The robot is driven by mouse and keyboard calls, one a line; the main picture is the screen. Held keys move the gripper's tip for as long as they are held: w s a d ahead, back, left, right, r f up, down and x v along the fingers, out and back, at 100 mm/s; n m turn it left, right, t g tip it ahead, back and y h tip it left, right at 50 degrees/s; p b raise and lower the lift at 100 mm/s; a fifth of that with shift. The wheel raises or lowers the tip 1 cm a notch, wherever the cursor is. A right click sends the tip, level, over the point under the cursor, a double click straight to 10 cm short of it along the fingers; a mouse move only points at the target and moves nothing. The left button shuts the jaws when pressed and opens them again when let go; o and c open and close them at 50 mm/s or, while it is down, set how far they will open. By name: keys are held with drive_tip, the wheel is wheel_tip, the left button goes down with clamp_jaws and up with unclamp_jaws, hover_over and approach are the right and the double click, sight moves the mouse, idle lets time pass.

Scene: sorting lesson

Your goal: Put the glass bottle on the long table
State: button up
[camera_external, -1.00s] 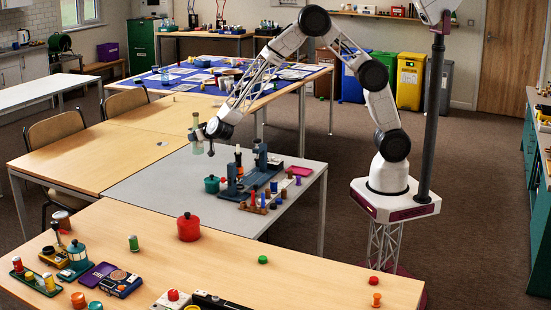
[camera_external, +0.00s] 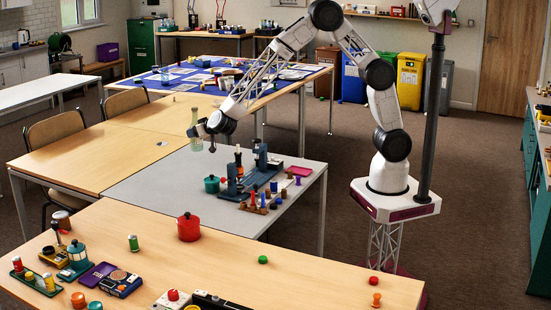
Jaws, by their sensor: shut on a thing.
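The glass bottle (camera_external: 196,144) is pale green, see-through and upright. My gripper (camera_external: 197,130) is shut on it, with its fingers around the bottle's middle. The bottle shows against the back-left edge of the grey-topped table, where it meets the light wooden tables (camera_external: 160,117). I cannot tell how far its base is above the surface. A long wooden table (camera_external: 330,276) runs across the front. Which table the task calls the long table is not clear from the picture.
The grey table (camera_external: 150,184) holds a green pot (camera_external: 212,185), a blue apparatus (camera_external: 235,180) and coloured pegs on its right part; its left part is clear. A red pot (camera_external: 188,228) and several small items stand on the front table. The wooden tables behind are mostly bare.

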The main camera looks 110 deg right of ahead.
drive_tip(key=s+a+n+t+y, duration=0.1)
drive_tip(key=s+a+n+y, duration=0.1)
drive_tip(key=a, duration=1.4)
drive_tip(key=s+a+n+t+y, duration=0.1)
drive_tip(key=s+a+n+t, duration=0.15)
drive_tip(key=a, duration=1.25)
drive_tip(key=s+a+n+t+y, duration=0.1)
drive_tip(key=s+a+y, duration=0.15)
drive_tip(key=a, duration=1.35)
drive_tip(key=s+a+n+t+y, duration=0.1)
drive_tip(key=s+a+n+y, duration=0.4)
drive_tip(key=s+a, duration=2.4)
wheel_tip(320, 180, down, 10)
drive_tip(key=a, duration=0.1)
drive_tip(key=shift+w+a, duration=0.3)
drive_tip(key=shift+r, duration=0.1)
drive_tip(key=w+a+f, duration=0.1)
drive_tip(key=w+a, duration=1)
drive_tip(key=shift+w+f, duration=0.25)
drive_tip(key=shift+w, duration=0.05)
